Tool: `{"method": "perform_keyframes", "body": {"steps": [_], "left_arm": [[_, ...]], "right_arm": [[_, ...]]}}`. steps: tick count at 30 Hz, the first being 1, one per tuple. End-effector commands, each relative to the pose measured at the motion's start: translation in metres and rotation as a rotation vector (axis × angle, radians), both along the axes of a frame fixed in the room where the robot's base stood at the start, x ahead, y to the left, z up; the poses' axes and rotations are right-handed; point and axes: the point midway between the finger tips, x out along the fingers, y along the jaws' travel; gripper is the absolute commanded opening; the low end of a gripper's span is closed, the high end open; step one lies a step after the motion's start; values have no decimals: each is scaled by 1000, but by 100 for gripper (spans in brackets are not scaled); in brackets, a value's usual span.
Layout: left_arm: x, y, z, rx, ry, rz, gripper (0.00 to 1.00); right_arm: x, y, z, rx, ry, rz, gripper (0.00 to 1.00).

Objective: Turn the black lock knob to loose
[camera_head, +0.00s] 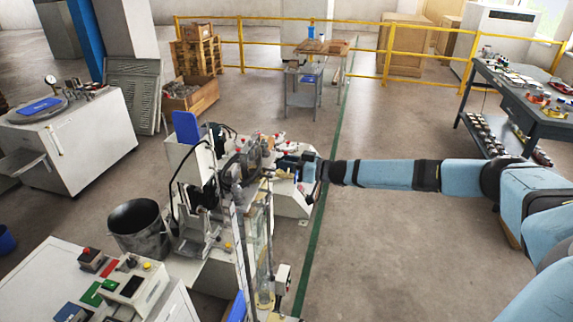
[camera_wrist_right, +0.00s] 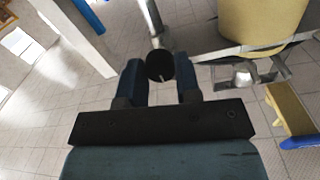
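The black lock knob (camera_wrist_right: 160,65) shows in the right wrist view as a round dark end on a grey rod, with a short pale mark on its face. My right gripper (camera_wrist_right: 160,72) has its two dark blue fingers on either side of the knob. The knob fills most of the gap, and I cannot tell whether both fingers touch it. In the head view my right gripper (camera_head: 284,165) reaches the testing machine (camera_head: 240,172) from the right; the knob cannot be made out there. My left gripper is not in view.
A grey metal bar (camera_wrist_right: 270,48) with a round fitting runs right of the knob, below a yellowish cylinder (camera_wrist_right: 262,28). In the head view a metal bucket (camera_head: 140,228) and a control desk (camera_head: 118,278) stand left of the machine.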

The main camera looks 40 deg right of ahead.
Motion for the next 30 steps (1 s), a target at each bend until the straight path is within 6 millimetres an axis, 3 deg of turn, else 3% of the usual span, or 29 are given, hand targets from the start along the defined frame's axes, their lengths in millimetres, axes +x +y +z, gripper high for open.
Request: {"method": "perform_keyframes", "body": {"steps": [14,30], "left_arm": [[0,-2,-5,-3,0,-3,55],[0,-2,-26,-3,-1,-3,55]], "right_arm": [[0,0,-2,-99,-86,0,7],[0,0,-3,-472,-405,0,7]]}}
